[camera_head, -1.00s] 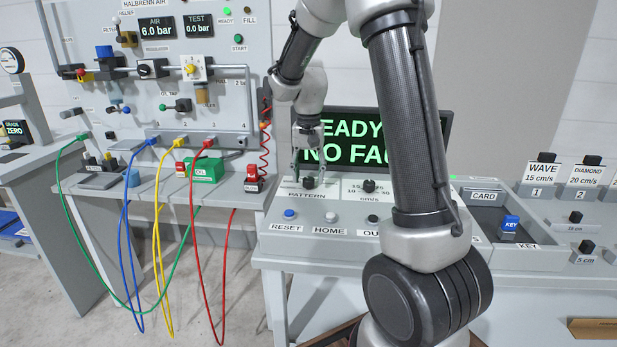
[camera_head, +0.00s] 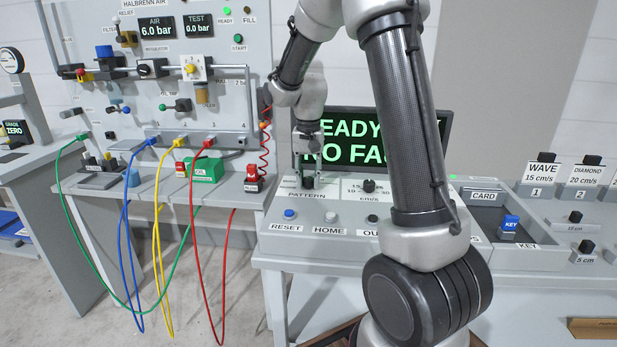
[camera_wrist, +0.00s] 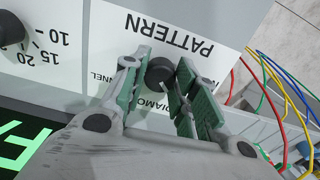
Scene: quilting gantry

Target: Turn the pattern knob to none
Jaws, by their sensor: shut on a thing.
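The black pattern knob (camera_wrist: 160,70) sits on a white plate labelled PATTERN (camera_wrist: 160,30) in the wrist view. It also shows in the head view (camera_head: 308,183) on the console's left part. My gripper (camera_wrist: 161,78) has its green-padded fingers on either side of the knob and is shut on it. In the head view my gripper (camera_head: 307,172) points down at the knob from above. I cannot read which setting the knob points at.
A speed knob (camera_head: 369,186) stands to the right of the pattern knob. RESET (camera_head: 289,214) and HOME (camera_head: 330,217) buttons lie in front. A lit screen (camera_head: 345,150) stands behind. A blue KEY block (camera_head: 510,223) sits in a tray at right. Coloured hoses hang at left.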

